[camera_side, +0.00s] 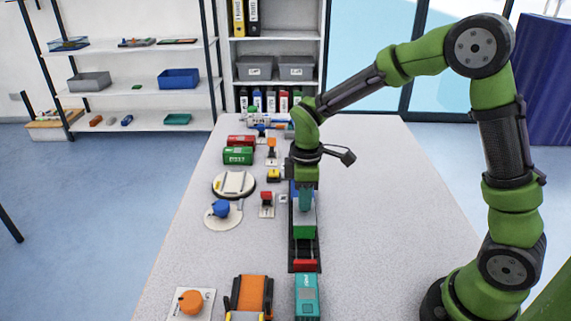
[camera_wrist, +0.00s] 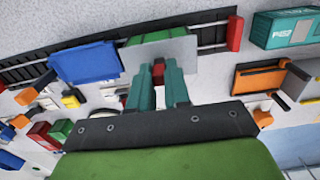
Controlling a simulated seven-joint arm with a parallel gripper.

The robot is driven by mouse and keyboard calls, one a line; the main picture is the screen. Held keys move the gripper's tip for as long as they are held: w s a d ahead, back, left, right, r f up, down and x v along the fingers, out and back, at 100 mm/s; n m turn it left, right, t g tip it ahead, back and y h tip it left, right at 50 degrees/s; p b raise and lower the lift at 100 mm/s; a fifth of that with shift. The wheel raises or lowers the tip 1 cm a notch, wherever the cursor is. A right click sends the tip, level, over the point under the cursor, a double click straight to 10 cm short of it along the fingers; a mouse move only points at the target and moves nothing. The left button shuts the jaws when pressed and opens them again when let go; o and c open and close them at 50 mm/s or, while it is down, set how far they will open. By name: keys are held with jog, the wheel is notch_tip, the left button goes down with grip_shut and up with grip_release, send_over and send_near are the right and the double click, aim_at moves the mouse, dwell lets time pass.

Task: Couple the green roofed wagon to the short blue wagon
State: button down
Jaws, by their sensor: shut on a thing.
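The green roofed wagon (camera_side: 304,228) stands on the dark track, green-sided with a pale grey roof. In the wrist view, its roof (camera_wrist: 172,50) lies under my fingertips. My gripper (camera_side: 306,208) points down at the wagon, its teal fingers (camera_wrist: 159,72) shut around a small red piece (camera_wrist: 158,74) at the roof. The short blue wagon (camera_wrist: 85,63) is in line with it on the track, close to its left end in the wrist view. In the side view, my gripper mostly hides the blue wagon. I cannot tell whether the couplers are joined.
The track (camera_side: 305,254) ends at a red buffer (camera_side: 305,265), with a teal container (camera_side: 307,295) beyond it. An orange model (camera_side: 254,292) stands at the front. Turntables, including a white one (camera_side: 234,184), and red and green containers (camera_side: 238,155) stand left. The table's right side is clear.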

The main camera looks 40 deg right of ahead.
jog(key=c, duration=1)
grip_release()
jog(key=shift+w+d, duration=0.1)
jog(key=shift+r, duration=3.55)
jog(key=shift+f+m, duration=0.15)
jog(key=shift+m, duration=0.35)
jog(key=s+r+m+t+y, duration=0.1)
jog(key=s+r+m+t, duration=0.2)
jog(key=s+m, duration=0.3)
jog(key=s+r+m+t+y, duration=0.1)
jog(key=s+r+m+t, duration=0.3)
jog(key=s, duration=0.6)
notch_tip(320, 180, up, 2)
jog(key=shift+d+m, duration=0.15)
jog(key=shift+m, duration=0.85)
